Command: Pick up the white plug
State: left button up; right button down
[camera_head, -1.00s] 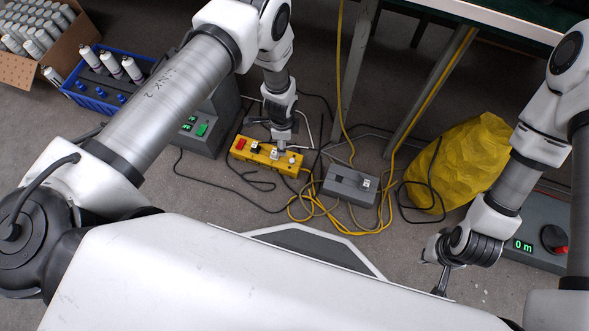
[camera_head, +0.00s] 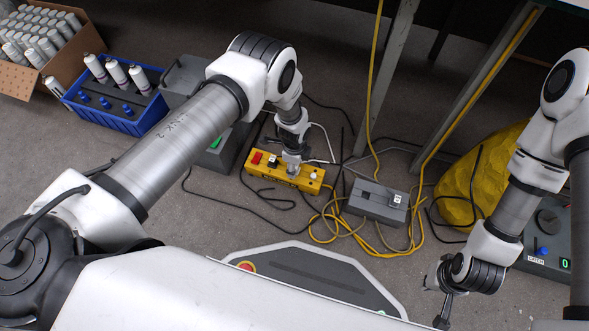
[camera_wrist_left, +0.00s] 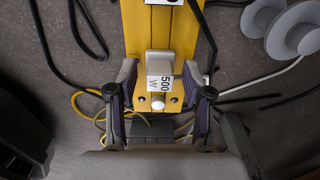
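The white plug (camera_wrist_left: 160,65), labelled "500 W", sits upright in the yellow power strip (camera_wrist_left: 132,30) in the left wrist view. My left gripper (camera_wrist_left: 160,83) is open, with one finger on each side of the plug and a gap at each side. In the head view my left gripper (camera_head: 292,170) points down at the yellow strip (camera_head: 305,180) and hides the plug there. My right gripper (camera_head: 443,312) hangs low at the right, apart from the strip; its finger opening is not clear.
A blue crate (camera_head: 125,120) and a yellow bag (camera_head: 478,185) lie farther out.

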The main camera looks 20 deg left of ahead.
pick_arm(q)
grip_shut()
jog(key=shift+r, duration=0.1)
